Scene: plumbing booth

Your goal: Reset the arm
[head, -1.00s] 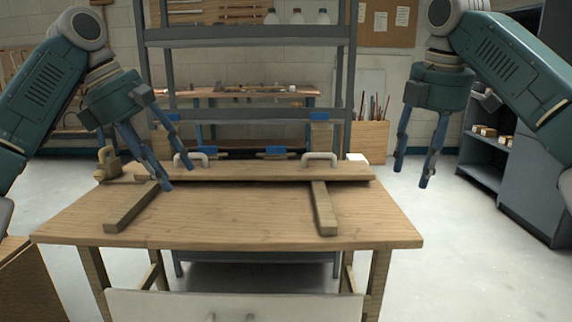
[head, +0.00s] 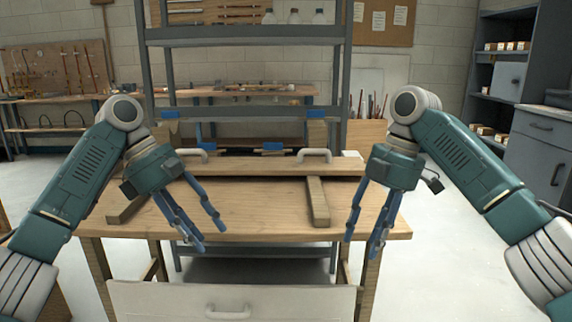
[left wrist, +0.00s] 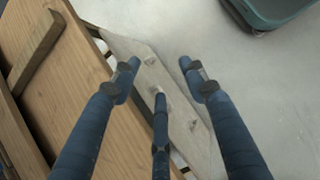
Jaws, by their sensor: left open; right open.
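My left gripper (head: 207,236) is open and empty in the head view, its blue fingers pointing down in front of the wooden table (head: 260,232). The left wrist view shows its fingers (left wrist: 160,85) spread over the table's front edge, with the pale drawer front (left wrist: 150,65) and floor below. My right gripper (head: 363,248) is open and empty at the table's right front corner, fingers pointing down. Both arms are bent, with the elbows out to the sides.
A raised board with two white handles (head: 314,155) lies along the table's back. A wooden bar (head: 317,200) lies on the table. A grey shelf rack (head: 245,35) stands behind. Grey cabinets (head: 545,150) stand at the right, with clear floor (head: 455,230) before them.

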